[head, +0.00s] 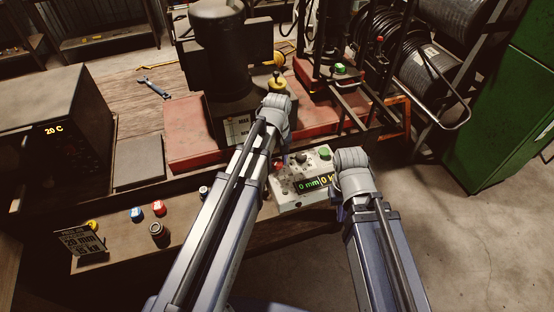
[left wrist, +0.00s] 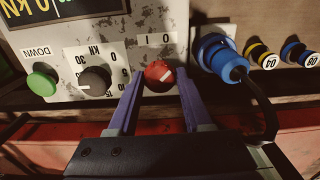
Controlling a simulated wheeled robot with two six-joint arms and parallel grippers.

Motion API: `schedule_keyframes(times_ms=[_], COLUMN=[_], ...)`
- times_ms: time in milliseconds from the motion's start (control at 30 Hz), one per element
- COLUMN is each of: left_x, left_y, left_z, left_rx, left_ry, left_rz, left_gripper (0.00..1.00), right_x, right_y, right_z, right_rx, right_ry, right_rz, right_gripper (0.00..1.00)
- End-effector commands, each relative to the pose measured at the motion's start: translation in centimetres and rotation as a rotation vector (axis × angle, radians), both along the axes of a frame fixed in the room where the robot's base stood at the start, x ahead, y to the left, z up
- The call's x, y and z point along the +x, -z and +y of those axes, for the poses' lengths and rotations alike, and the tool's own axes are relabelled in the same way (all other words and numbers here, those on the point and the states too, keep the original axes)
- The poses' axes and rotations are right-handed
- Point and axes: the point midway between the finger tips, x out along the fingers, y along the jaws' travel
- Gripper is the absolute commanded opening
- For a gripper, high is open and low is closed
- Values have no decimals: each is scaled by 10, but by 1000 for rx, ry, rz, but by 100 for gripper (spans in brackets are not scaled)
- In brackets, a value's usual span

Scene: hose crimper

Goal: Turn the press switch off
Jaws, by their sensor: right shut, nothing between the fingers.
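The press switch is a round red knob (left wrist: 158,75) on the scuffed light control panel (left wrist: 200,15), under a white label with I and O marks. A pale slanted line shows on the knob. In the head view the red knob (head: 279,166) is on the panel's left part. My left gripper (left wrist: 157,76) is open, with one finger on each side of the knob; I cannot tell whether they touch it. In the head view my left gripper (head: 286,157) is mostly behind its own arm. My right gripper (head: 339,188) is shut and empty by the panel's right edge.
Beside the red knob are a black dial (left wrist: 95,81), a green button (left wrist: 42,86) and a blue plug (left wrist: 221,60) with a dark cable. The display (head: 311,185) reads 0 mm. The black press (head: 222,60) stands behind the panel.

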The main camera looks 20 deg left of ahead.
Motion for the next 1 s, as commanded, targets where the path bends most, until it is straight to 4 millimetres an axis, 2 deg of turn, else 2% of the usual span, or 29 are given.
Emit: schedule_keyframes(times_ms=[33,200,233,467,667,1000], left_x=[0,0,0,1,1,0], left_y=[0,0,0,0,-8,-48], left_z=[0,0,0,0,0,0], left_rx=[0,1,1,0,0,0], left_ry=[0,1,1,1,1,1], left_rz=[0,-1,-1,-2,-2,-1], left_gripper=[57,76,77,77,77,77], right_x=[0,0,0,0,0,0], right_y=[0,0,0,0,-8,-48], right_z=[0,0,0,0,0,0], right_rx=[0,0,0,0,0,0], right_ry=[0,0,0,0,0,-2], right_rz=[0,0,0,0,0,0], right_gripper=[0,0,0,0,0,0])
